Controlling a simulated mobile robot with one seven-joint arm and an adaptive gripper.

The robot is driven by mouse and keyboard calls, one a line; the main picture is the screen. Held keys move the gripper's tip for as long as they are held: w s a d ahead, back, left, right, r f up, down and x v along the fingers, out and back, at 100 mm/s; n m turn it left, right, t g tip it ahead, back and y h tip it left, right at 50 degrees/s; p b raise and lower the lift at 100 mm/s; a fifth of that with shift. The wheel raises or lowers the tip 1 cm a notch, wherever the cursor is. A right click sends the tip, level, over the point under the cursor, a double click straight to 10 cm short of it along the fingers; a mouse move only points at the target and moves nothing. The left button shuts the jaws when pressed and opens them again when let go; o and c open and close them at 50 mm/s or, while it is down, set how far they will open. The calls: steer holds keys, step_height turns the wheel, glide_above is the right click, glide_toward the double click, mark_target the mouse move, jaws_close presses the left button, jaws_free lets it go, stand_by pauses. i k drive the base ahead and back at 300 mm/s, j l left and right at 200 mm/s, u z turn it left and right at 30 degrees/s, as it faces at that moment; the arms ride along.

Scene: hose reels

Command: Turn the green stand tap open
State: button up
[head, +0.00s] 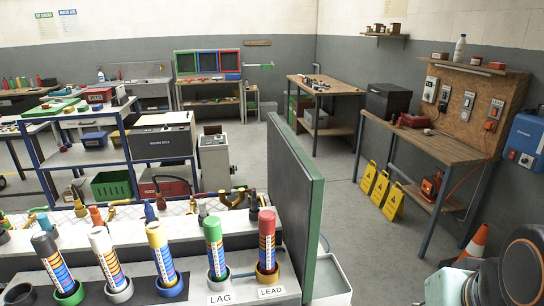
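I cannot pick out the green stand tap for certain. Among small fittings on the ledge behind the front row, one (43,223) has a teal or greenish top; its shape is too small to read. A green upright cylinder (213,244) with a striped label stands in a collar in the front row, above a "LAG" card; whether it is a tap I cannot tell. My gripper is not in view. Dark rounded parts of my arm show at the lower right, apart from the row.
Black, white, yellow and red cylinders (266,240) share the front row. A tall green-edged panel (296,205) stands right of it. Yellow floor signs (382,190), an orange cone (476,243) and a workbench (425,140) are at the right. The middle floor is clear.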

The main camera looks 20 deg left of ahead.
mark_target(46, 209)
steer(key=i+l+z, duration=0.2)
steer(key=l+z, duration=0.15)
steer(key=i+l+z, duration=0.7)
steer(key=i, duration=0.35)
steer(key=i+u, duration=0.4)
steer(key=i+l+u, duration=0.15)
steer(key=i+u, duration=0.25)
steer(key=i+j+u, duration=0.1)
steer(key=i+u, duration=0.35)
steer(key=i+l+u, duration=0.1)
steer(key=i+u, duration=0.3)
steer(key=i+j+u, duration=0.2)
steer(key=i, duration=0.55)
steer(key=i+l+u, duration=0.15)
steer(key=i, duration=0.65)
steer(key=i+l+u, duration=0.2)
steer(key=i, duration=0.55)
steer(key=i+j+u, duration=0.1)
steer(key=i+u, duration=0.3)
steer(key=i+l+u, duration=0.1)
steer(key=i+u, duration=0.35)
steer(key=i+j+u, duration=0.1)
steer(key=i+u, duration=0.7)
steer(key=u, duration=0.2)
